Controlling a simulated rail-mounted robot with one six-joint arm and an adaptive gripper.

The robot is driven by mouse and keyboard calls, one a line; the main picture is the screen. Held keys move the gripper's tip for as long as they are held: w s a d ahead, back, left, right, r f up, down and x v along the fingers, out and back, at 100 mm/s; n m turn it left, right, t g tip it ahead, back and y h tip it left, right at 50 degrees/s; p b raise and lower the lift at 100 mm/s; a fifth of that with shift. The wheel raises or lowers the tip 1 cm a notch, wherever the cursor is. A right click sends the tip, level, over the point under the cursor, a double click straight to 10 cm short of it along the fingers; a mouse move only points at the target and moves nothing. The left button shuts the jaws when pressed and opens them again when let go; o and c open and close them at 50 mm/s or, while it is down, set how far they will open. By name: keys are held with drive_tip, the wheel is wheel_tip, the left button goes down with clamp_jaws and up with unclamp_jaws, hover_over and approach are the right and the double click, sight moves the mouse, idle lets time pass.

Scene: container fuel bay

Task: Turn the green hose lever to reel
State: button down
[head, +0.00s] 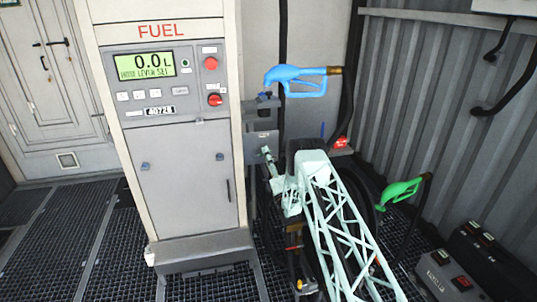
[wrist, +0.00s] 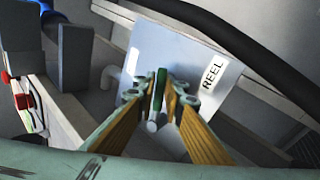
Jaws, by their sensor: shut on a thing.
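The green hose lever (wrist: 159,88) stands out from a pale plate (wrist: 150,48) in the wrist view. A label reading REEL (wrist: 212,77) is on this plate, to the right of the lever. My gripper (wrist: 158,95) has its two fingers on either side of the lever and is shut on it. A grey rounded end shows below the green part, between the fingers. In the head view my gripper (head: 268,158) is beside the fuel cabinet, at the grey box under the blue nozzle. The lever itself is too small to make out there.
The fuel cabinet (head: 185,165) stands at left, its display (head: 145,65) reading 0.0 L. A blue nozzle (head: 300,80) hangs above my gripper; a green nozzle (head: 402,190) is at right. A black hose (wrist: 220,38) crosses the wrist view. Dark cases (head: 465,272) lie at lower right.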

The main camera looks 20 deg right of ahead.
drive_tip(key=c, duration=2.7)
unclamp_jaws()
drive_tip(key=shift+f, duration=0.1)
drive_tip(key=v, duration=0.7)
drive_tip(key=shift+s, duration=0.25)
drive_tip(key=shift+c, duration=0.8)
